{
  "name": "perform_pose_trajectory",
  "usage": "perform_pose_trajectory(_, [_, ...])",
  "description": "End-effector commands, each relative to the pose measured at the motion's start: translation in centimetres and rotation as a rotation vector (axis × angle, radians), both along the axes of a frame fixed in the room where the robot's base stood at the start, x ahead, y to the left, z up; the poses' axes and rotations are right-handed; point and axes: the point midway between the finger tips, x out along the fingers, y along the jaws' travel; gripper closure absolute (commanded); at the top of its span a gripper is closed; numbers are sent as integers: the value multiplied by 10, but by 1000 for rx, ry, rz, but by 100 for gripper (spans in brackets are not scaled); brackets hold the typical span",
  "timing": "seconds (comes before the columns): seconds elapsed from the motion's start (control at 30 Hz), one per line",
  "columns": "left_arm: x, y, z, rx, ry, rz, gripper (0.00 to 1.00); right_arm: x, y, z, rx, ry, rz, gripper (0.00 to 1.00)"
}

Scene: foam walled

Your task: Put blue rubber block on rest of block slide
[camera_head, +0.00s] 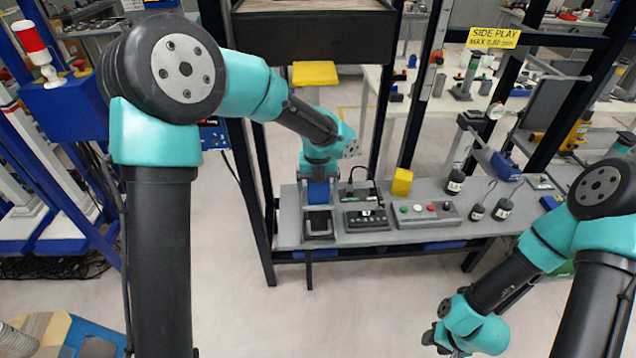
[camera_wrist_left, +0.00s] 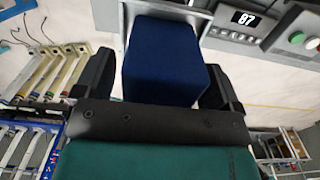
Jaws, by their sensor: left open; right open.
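The blue rubber block (camera_head: 318,192) is just below my left gripper (camera_head: 322,177) at the left end of the bench. In the left wrist view the block (camera_wrist_left: 165,62) stands between the two spread black fingers of my left gripper (camera_wrist_left: 158,88); I cannot tell whether they touch it. The grey block slide (camera_head: 303,232) has a dark square recess at its near end; its grey edge also shows behind the block in the left wrist view (camera_wrist_left: 190,14). My right gripper (camera_head: 437,338) is open at the lower right, away from the bench, with its fingertips small and partly hidden.
Right of the slide are a display box (camera_head: 366,220), a button panel (camera_head: 428,213) and a yellow block (camera_head: 402,182). Several hooked black weights (camera_head: 455,182) stand further right. Dark frame posts (camera_head: 254,200) rise near the left end. The floor in front is clear.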

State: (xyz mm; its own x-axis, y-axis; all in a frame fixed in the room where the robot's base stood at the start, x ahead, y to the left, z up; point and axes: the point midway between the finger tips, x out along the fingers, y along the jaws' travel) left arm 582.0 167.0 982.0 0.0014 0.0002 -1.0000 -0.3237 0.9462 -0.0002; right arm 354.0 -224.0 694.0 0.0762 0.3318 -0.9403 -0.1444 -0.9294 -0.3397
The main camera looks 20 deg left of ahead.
Motion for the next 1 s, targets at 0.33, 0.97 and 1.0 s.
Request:
perform_pose_trajectory(0.33, [0,0,8,0,-2,0,11,0,0,0,0,0,0,57])
perform_pose_trajectory(0.97, [0,0,109,0,-2,0,11,0,0,0,0,0,0,57])
perform_pose_trajectory(1.0, [0,0,113,0,-2,0,11,0,0,0,0,0,0,57])
